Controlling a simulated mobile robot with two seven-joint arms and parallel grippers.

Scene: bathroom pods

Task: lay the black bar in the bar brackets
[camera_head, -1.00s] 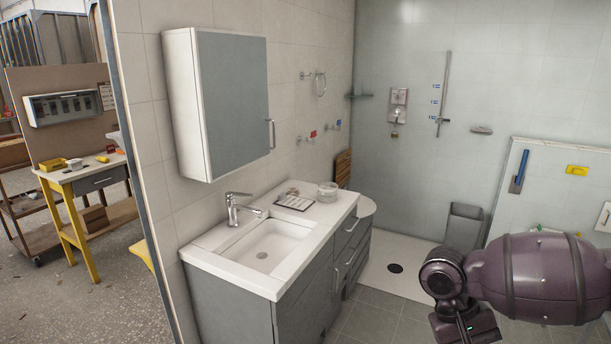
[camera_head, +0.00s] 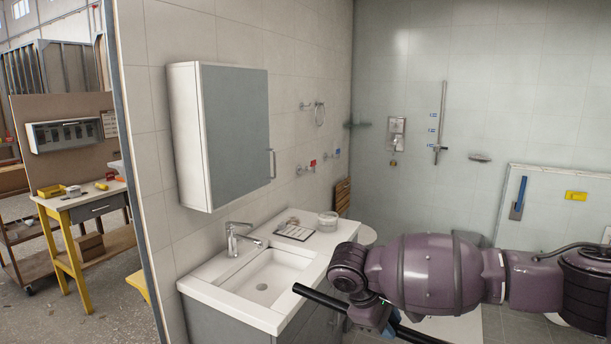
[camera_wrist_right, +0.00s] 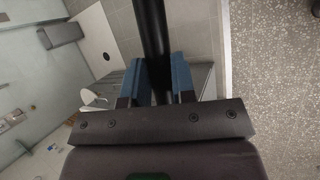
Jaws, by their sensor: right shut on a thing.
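The black bar (camera_head: 318,298) is in my right gripper (camera_head: 384,320), low in front of the vanity in the head view. Its left end sticks out past the sink's front corner, and its other end runs off the lower edge. In the right wrist view the bar (camera_wrist_right: 152,35) runs between the two blue fingers of the right gripper (camera_wrist_right: 158,78), which is shut on it. Two small chrome wall fittings, one with a red tag (camera_head: 312,163) and one with a blue tag (camera_head: 337,153), may be the bar brackets. The bar is well apart from them. My left gripper is out of view.
The vanity with its sink (camera_head: 264,280) stands close behind the bar. A mirror cabinet (camera_head: 236,135) juts from the wall above it. A glass jar (camera_head: 327,221) stands on the counter. A towel ring (camera_head: 320,113) is above the tagged fittings.

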